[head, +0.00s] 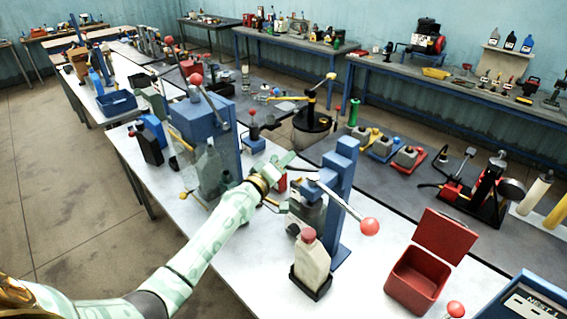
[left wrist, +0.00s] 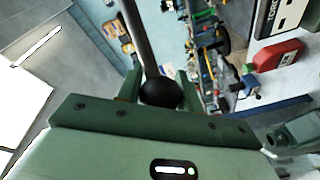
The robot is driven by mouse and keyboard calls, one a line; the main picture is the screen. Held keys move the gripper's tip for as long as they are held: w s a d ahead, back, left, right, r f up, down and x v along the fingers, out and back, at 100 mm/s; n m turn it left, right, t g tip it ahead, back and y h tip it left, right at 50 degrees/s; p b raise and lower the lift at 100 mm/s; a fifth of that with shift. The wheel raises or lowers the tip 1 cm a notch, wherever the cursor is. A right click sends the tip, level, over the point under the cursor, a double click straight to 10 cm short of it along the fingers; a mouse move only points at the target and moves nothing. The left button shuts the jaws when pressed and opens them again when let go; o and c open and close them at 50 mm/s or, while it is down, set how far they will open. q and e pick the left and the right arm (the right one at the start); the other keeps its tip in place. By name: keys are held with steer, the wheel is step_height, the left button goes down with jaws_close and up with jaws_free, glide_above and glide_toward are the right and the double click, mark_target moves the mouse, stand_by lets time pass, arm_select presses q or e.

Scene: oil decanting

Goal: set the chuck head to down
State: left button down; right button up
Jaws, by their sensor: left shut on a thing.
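My left gripper (head: 283,163) reaches in over the white bench, between two blue stands. In the left wrist view it (left wrist: 160,88) is shut on a dark ball knob (left wrist: 160,93) at the end of a dark rod (left wrist: 137,40). In the head view the gripper hides the knob. The right blue stand (head: 340,185) has a grey head part (head: 308,207) on its front and a lever with a red ball (head: 370,227). I cannot tell for sure which part is the chuck head. My right gripper is not in view.
A cream bottle with a red cap (head: 311,262) stands in a black tray in front of the right stand. An open red box (head: 417,280) is at right. The larger blue stand (head: 205,125) with a clear container (head: 210,170) stands left of my gripper.

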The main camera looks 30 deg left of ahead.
arm_select(q)
step_height(320, 180, down, 10)
steer(key=b, duration=0.7)
steer(key=shift+b, duration=0.4)
steer(key=c, duration=0.9)
jaws_free()
steer(key=shift+c, duration=0.2)
steer(key=s+a+p, duration=0.1)
steer(key=s+a, duration=0.1)
steer(key=s, duration=1.4)
steer(key=shift+a+p, duration=0.15)
steer(key=shift+p, duration=0.15)
steer(key=shift+s, duration=0.1)
